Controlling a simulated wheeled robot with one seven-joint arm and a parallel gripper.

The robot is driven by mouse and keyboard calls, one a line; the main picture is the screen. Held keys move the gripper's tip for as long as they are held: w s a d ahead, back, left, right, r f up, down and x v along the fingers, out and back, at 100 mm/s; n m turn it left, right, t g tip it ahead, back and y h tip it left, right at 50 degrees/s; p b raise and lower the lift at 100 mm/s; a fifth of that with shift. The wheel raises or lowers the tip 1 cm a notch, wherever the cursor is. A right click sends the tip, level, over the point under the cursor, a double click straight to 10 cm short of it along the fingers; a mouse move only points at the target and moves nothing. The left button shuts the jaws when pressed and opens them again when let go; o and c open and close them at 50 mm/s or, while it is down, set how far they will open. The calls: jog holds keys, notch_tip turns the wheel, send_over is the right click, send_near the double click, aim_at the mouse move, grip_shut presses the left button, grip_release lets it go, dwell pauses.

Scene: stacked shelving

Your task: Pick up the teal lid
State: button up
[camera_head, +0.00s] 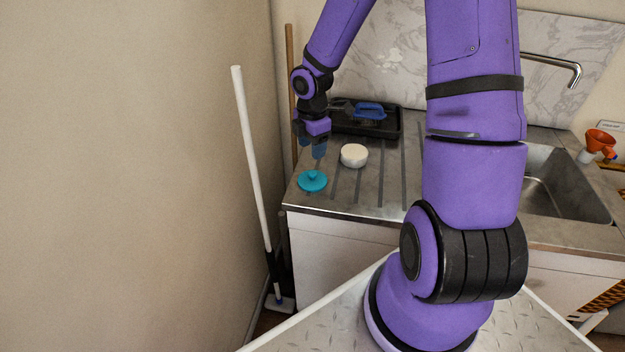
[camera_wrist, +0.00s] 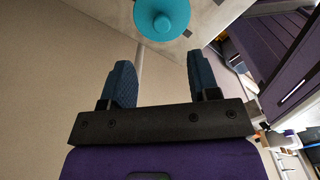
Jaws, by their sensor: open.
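The teal lid (camera_head: 312,181) is a round disc with a knob on top. It lies on the ribbed metal drainboard (camera_head: 385,190), near its front left corner. My gripper (camera_head: 318,152) is above and a little behind the lid, pointing down, apart from it. In the wrist view the lid (camera_wrist: 162,17) shows at the top, beyond the two blue fingertips (camera_wrist: 157,75). The fingers are spread with nothing between them.
A round white object (camera_head: 354,155) sits just right of the gripper. A black tray (camera_head: 385,125) with a blue-handled tool (camera_head: 370,110) stands behind. The sink (camera_head: 560,185) is at right. A white pole (camera_head: 250,160) stands left of the counter, beside the wall.

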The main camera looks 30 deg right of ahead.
aim_at(312, 172)
notch_tip(312, 172, down, 10)
jog(key=shift+s+r, duration=0.1)
jog(key=c, duration=1)
